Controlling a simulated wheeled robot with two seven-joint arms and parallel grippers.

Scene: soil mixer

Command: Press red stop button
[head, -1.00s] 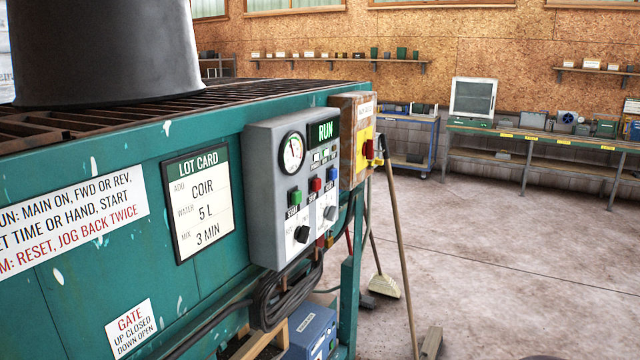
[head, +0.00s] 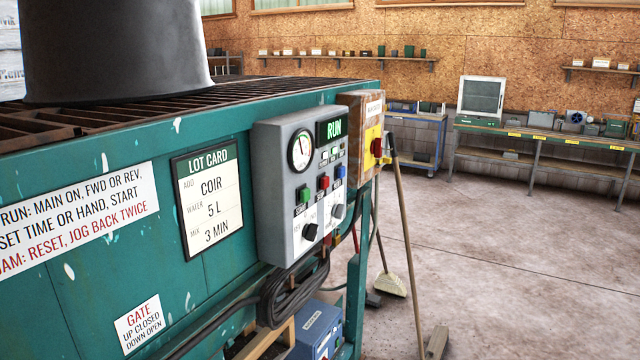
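The grey control box (head: 272,190) is mounted on the side of the green mixer (head: 110,260). On its face the red stop button (head: 323,182) sits between a green button (head: 303,195) on the left and a blue button (head: 340,171) on the right. The display (head: 329,129) above reads RUN in green. A round gauge (head: 301,150) is at its upper left, and two knobs, one black (head: 310,231) and one grey (head: 338,211), are below the buttons. Neither of my grippers shows in the head view.
A wooden box with a red switch (head: 376,147) on a yellow plate is right of the control box. A broom (head: 401,200) leans near it, its handle beside the switch. Cables (head: 290,297) hang below. The floor (head: 510,260) at right is clear.

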